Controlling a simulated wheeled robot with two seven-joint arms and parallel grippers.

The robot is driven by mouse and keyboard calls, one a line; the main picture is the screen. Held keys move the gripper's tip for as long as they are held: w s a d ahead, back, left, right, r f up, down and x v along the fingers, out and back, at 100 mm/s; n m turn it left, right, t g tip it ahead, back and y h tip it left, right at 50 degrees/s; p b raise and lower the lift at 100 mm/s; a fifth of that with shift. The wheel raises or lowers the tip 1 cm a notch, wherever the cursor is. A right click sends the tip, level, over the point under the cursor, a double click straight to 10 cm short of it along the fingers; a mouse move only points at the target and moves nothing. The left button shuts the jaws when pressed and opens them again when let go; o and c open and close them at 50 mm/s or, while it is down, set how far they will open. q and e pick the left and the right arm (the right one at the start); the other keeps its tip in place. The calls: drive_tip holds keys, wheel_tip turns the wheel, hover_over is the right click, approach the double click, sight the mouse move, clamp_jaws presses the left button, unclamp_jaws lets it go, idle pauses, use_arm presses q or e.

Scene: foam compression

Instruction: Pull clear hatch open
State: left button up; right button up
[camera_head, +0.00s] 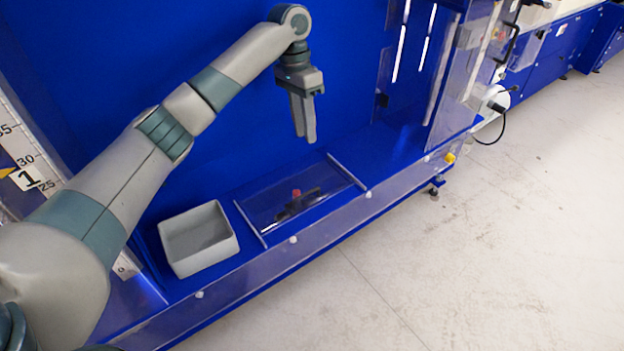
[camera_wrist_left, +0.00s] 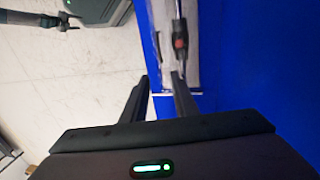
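A clear flat panel (camera_head: 268,207) lies between two light rails on the blue ledge. A black handle-like part (camera_head: 297,205) with a red piece (camera_head: 297,193) shows in its middle. The left wrist view shows a black bar with the red piece (camera_wrist_left: 180,42) beyond the fingertips. My left gripper (camera_head: 304,140) points down above the back of the panel, apart from it. Its two fingers (camera_wrist_left: 160,78) stand apart with nothing between them. My right gripper is in neither view. A second, upright clear panel (camera_head: 462,75) stands at the right with a black handle (camera_head: 508,45).
A grey open bin (camera_head: 198,240) stands on the ledge left of the flat panel and looks empty. A blue wall (camera_head: 230,130) rises behind the ledge. A clear strip (camera_head: 270,275) runs along the ledge's front. Pale floor (camera_head: 480,270) is free at the right.

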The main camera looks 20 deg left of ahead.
use_arm(q)
drive_tip(key=p, duration=0.4)
hover_over(312, 197)
wheel_tip(312, 197, down, 16)
drive_tip(key=shift+w, duration=0.1)
clamp_jaws()
idle(1.3)
